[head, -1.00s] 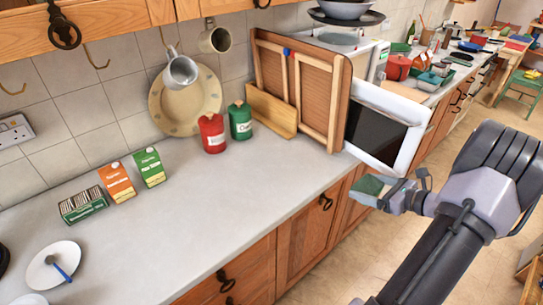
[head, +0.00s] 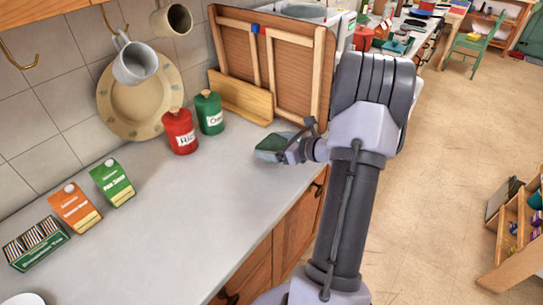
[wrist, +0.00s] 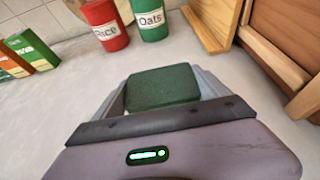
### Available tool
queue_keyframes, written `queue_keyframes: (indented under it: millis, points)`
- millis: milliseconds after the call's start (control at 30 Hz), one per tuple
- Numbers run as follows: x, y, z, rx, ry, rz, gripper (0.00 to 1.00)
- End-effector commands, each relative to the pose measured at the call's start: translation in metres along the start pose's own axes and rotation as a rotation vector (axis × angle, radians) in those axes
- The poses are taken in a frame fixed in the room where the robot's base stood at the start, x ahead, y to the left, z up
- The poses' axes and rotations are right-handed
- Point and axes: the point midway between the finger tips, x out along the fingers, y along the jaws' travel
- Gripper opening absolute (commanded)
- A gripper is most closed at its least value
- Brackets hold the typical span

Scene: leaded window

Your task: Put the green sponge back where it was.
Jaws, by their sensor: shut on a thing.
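The green sponge (head: 273,146) is held in my gripper (head: 284,147) above the grey worktop (head: 205,195), near its front edge. In the wrist view the sponge (wrist: 163,86) sits between the two fingers of my gripper (wrist: 163,100), its green top showing. The fingers are shut on its sides. I cannot tell how high the sponge is over the worktop. The worktop in front of the canisters is bare.
The red rice canister (head: 180,131) and green oats canister (head: 209,112) stand beyond the sponge. Wooden boards (head: 285,65) lean at the back right. Two cartons (head: 113,182) and a tea box (head: 35,243) stand at left. Mugs (head: 134,62) hang above.

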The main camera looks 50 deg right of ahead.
Motion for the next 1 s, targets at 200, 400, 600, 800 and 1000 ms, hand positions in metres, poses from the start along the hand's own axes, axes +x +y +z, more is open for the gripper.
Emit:
queue_keyframes:
  millis: [200,400,600,800,1000]
  points:
    - [0.015,0.001,-0.034,0.002,0.001,0.001,0.47]
    - [0.014,0.001,-0.031,-0.001,0.000,0.000,0.47]
    - [0.015,0.001,-0.034,0.000,0.000,0.000,0.99]
    - [0.015,0.001,-0.033,0.000,0.000,0.000,1.00]
    - [-0.012,-0.001,-0.028,0.001,0.000,-0.004,1.00]
